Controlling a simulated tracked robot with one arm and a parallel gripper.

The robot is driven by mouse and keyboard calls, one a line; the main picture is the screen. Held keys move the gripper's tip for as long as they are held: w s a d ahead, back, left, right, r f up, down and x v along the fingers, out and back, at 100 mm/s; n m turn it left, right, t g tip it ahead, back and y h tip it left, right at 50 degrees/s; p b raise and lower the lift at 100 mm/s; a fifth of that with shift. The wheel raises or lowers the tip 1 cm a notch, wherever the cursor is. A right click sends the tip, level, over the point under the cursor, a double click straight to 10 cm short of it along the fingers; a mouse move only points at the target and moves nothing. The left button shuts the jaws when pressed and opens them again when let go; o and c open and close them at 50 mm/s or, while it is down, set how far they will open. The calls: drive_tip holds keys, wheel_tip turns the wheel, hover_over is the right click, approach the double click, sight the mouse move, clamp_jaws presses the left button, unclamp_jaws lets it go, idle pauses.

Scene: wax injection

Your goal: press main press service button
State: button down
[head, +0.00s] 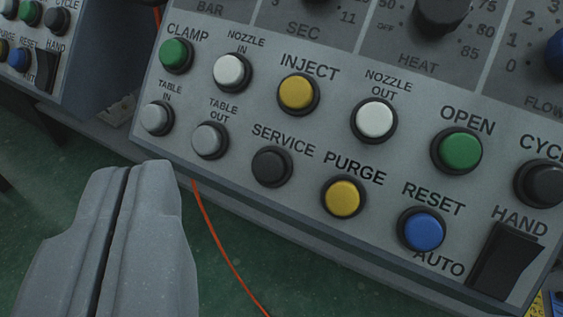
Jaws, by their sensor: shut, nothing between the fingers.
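The main press control panel (320,125) fills most of the head view, tilted down to the right. Its service button (272,166) is a dark round button under the word SERVICE, in the lower row between the grey table out button (209,139) and the yellow purge button (342,197). My gripper (148,168) is shut and empty at the lower left. Its tips are at the panel's lower left edge in the picture, to the left of the service button and apart from it in the picture. I cannot tell the depth between tips and panel.
The yellow inject (296,92), white nozzle out (374,118), green open (460,151) and blue reset (424,231) buttons surround it. A black hand/auto switch (506,262) is at the lower right. A second panel (75,50) stands upper left. An orange cable (218,243) hangs below.

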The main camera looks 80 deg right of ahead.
sight(270, 167)
drive_tip(key=shift+s+d+f+b, duration=0.25)
drive_tip(key=shift+d+f+b, duration=0.7)
drive_tip(key=shift+d, duration=0.15)
drive_tip(key=shift+s+d+f+b, duration=0.3)
drive_tip(key=shift+d+f+b, duration=0.6)
drive_tip(key=shift+d, duration=0.15)
drive_tip(key=shift+s+d+f+b, duration=0.25)
drive_tip(key=shift+d+f+b, duration=0.65)
drive_tip(key=shift+d, duration=0.2)
